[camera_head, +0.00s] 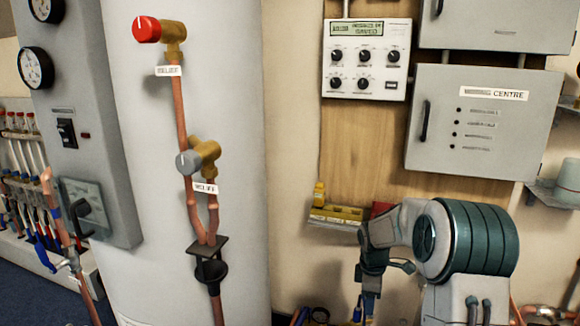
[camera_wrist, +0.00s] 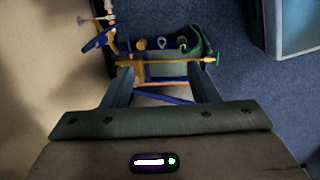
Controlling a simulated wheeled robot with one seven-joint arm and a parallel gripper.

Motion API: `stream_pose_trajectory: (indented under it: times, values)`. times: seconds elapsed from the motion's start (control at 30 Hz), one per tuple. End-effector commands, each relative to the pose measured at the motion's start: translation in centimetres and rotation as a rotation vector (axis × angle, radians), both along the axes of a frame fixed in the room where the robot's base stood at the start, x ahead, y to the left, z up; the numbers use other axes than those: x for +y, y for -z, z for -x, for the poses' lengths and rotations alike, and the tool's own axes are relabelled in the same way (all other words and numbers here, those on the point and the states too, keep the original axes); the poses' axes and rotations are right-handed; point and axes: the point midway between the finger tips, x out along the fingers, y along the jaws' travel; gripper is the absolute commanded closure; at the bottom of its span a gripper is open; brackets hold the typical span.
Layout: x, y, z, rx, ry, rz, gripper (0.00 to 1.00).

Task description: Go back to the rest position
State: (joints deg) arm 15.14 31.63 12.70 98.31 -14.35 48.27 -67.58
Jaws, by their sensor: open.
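My gripper (camera_wrist: 164,82) is open in the wrist view. Its two dark fingers stand apart, with nothing held between them. It points down toward the floor. In the head view my arm is folded at the lower right, and my gripper (camera_head: 366,300) hangs below it near the bottom edge. The fingertips are hard to make out there.
A tall white tank (camera_head: 130,200) carries copper pipes, a red-knobbed valve (camera_head: 147,29) and a grey-knobbed valve (camera_head: 188,162). A control box (camera_head: 366,60) and grey cabinet (camera_head: 475,125) hang behind my arm. Blue carpet (camera_wrist: 240,90) and a yellow-and-blue cluster (camera_wrist: 150,58) lie below.

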Motion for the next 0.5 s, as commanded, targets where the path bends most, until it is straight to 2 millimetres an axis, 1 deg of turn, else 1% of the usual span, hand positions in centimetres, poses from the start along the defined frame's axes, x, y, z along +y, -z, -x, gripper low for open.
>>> stream_pose_trajectory:
  times: [0.03, 0.07, 0.1, 0.17, 0.2, 0.27, 0.3, 0.37, 0.4, 0.47, 0.5]
  values:
    - [0.6, -4.4, 1.2, -0.018, 0.051, 0.006, 0.47]
    - [0.9, -6.0, 1.9, -0.026, 0.087, 0.007, 0.47]
    - [1.2, -8.0, 3.0, -0.037, 0.136, 0.009, 0.47]
    - [1.7, -10.8, 4.6, -0.052, 0.209, 0.007, 0.47]
    - [2.1, -12.7, 5.7, -0.063, 0.26, 0.006, 0.47]
    - [2.5, -15.4, 7.3, -0.081, 0.335, 0.001, 0.47]
    - [2.8, -17.1, 8.5, -0.093, 0.384, -0.004, 0.47]
    - [3.3, -19.6, 10.3, -0.111, 0.461, -0.011, 0.47]
    - [3.5, -21.2, 11.5, -0.122, 0.511, -0.019, 0.47]
    - [4.0, -23.5, 13.4, -0.14, 0.588, -0.033, 0.47]
    - [4.2, -24.9, 14.6, -0.151, 0.639, -0.042, 0.47]
